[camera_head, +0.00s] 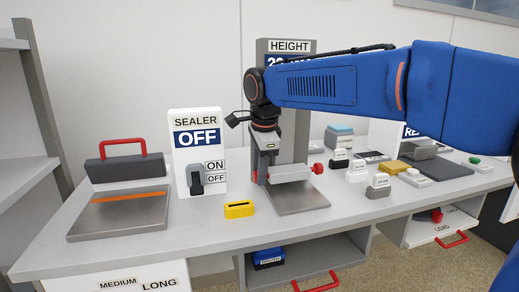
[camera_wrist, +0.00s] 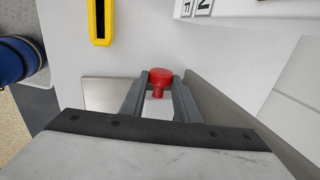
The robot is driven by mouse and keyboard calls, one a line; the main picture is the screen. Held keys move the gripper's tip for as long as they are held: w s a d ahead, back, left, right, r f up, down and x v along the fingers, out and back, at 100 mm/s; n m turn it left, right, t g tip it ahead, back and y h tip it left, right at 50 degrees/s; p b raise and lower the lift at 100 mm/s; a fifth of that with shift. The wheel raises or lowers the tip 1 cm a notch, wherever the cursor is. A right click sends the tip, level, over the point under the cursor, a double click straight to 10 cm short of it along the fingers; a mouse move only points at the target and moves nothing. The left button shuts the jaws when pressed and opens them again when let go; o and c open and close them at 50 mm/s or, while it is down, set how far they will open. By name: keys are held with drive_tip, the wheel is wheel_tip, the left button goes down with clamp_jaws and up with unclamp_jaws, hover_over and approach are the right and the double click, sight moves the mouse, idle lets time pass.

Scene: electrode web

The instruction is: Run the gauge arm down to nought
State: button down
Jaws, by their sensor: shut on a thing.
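The height gauge has a grey column (camera_head: 299,125), a pale horizontal gauge arm (camera_head: 290,173) and a grey base plate (camera_head: 300,199). The gauge arm stands a little above the plate, with a clear gap under it. My gripper (camera_head: 261,177) points down at the gauge arm's left end. In the wrist view its fingers are shut on a red knob (camera_wrist: 159,76).
The sealer panel (camera_head: 196,137) reads OFF, left of the gauge. A yellow block (camera_head: 239,210) lies in front, also in the wrist view (camera_wrist: 100,20). A flat press with a red handle (camera_head: 122,140) stands far left. Several small labelled blocks (camera_head: 357,171) stand close right. An open drawer (camera_head: 316,273) is below.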

drive_tip(key=shift+f, duration=1.35)
drive_tip(key=c, duration=1.4)
unclamp_jaws()
drive_tip(key=shift+f, duration=0.1)
drive_tip(key=shift+o, duration=0.2)
drive_tip(key=v, duration=1.7)
drive_tip(key=shift+r, duration=0.25)
drive_tip(key=shift+s, duration=0.15)
